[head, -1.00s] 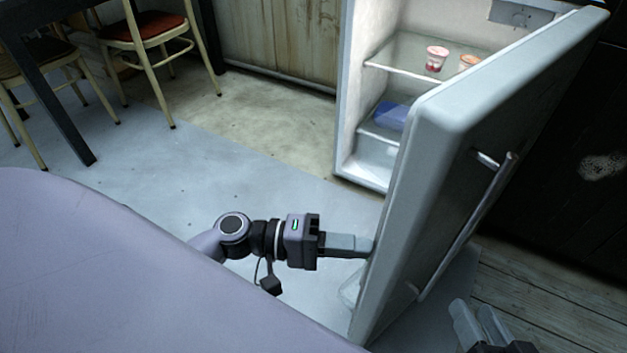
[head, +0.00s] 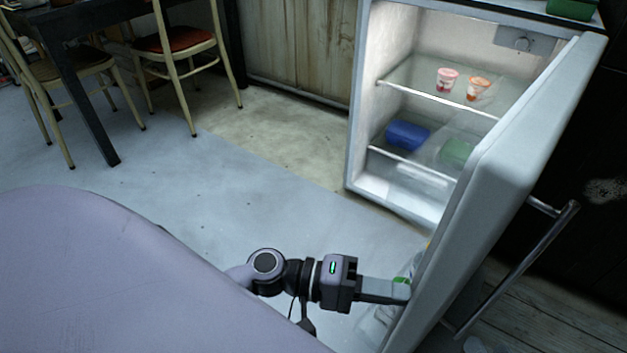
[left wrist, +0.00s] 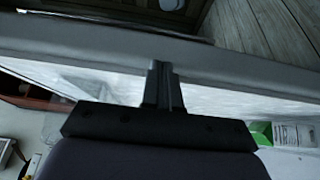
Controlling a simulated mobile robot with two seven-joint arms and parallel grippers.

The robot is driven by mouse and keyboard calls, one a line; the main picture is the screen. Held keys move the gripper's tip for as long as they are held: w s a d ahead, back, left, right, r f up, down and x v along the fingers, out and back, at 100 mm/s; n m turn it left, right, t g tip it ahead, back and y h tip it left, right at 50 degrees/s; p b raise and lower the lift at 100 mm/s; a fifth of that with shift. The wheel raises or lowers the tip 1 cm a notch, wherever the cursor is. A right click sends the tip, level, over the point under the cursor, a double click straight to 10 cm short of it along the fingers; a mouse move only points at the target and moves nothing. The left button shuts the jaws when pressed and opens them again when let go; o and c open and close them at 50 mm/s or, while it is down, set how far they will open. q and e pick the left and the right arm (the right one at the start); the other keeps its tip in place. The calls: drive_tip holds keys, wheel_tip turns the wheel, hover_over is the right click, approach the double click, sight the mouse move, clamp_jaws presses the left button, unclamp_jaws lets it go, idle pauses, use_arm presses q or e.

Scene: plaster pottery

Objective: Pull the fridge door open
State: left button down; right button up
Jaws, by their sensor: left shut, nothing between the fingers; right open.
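The fridge door (head: 510,165) stands wide open, swung out to the right of the fridge body (head: 362,100). Its metal bar handle (head: 525,262) is on the outer face, on the right. My left gripper (head: 405,290) is shut and empty, with its fingertips at the inner side of the door near its free edge. In the left wrist view the closed fingers (left wrist: 163,85) reach to the door's edge (left wrist: 95,48); I cannot tell whether they touch it.
Inside the fridge are two small cups (head: 447,80), a blue container (head: 407,136) and a green item (head: 456,152). A green-and-white carton (left wrist: 292,134) is in the door. Chairs (head: 170,45) and a table stand at the far left. The floor (head: 230,190) between is clear.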

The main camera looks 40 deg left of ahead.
sight(437, 317)
use_arm(q)
drive_tip(key=shift+s+d, duration=0.25)
drive_tip(key=shift+d, duration=0.85)
drive_tip(key=shift+s+d, duration=0.25)
drive_tip(key=shift+d, duration=0.8)
use_arm(e)
drive_tip(key=shift+s+d+f+h, duration=0.1)
drive_tip(key=shift+s+d+h, duration=0.2)
drive_tip(key=shift+d, duration=0.35)
